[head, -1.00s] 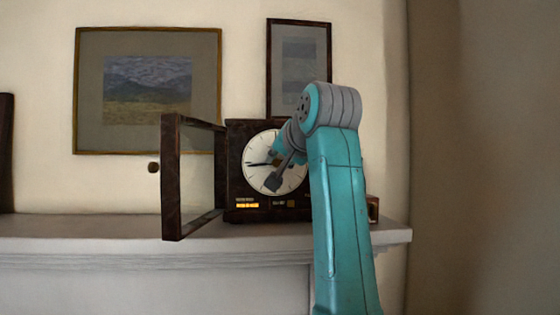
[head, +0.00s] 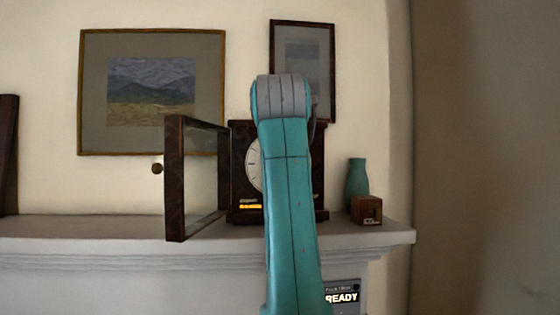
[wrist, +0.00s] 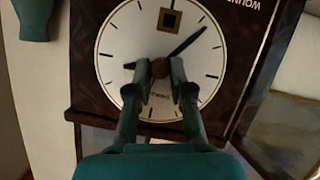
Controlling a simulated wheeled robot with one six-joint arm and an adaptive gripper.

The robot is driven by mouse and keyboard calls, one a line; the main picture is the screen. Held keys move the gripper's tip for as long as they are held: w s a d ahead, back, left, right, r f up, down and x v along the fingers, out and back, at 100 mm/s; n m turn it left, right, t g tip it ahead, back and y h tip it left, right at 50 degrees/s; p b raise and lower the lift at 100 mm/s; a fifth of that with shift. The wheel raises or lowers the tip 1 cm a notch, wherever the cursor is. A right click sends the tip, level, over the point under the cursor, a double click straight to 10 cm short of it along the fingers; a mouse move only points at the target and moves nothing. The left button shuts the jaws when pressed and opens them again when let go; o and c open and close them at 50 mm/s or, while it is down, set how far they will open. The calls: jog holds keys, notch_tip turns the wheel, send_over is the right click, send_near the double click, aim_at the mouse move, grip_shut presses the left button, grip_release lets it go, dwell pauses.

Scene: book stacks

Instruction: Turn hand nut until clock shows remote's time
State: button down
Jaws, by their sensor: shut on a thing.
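The clock (head: 237,150) stands on the mantel with its glass door (head: 198,175) swung open to the left. My arm covers most of its white dial (head: 252,168) in the head view. In the wrist view the dial (wrist: 118,45) appears roughly upside down. The hand nut (wrist: 158,68) is at its centre. My gripper (wrist: 159,76) has its fingertips at both sides of the nut and is shut on it. The long hand (wrist: 187,43) points to the upper right of that picture, and the short hand (wrist: 130,66) points left. I cannot make out a remote.
A teal vase (head: 357,178) and a small brown box (head: 367,210) stand right of the clock. Yellow lettering (head: 250,206) glows at the clock's lower left. Two framed pictures hang behind.

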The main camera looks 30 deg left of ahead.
jog(key=shift+n, duration=0.3)
dwell(0.4)
jog(key=c, duration=1)
grip_release()
jog(key=shift+c, duration=0.2)
jog(key=v, duration=1.2)
jog(key=shift+a, duration=0.15)
jog(key=shift+s+f, duration=0.1)
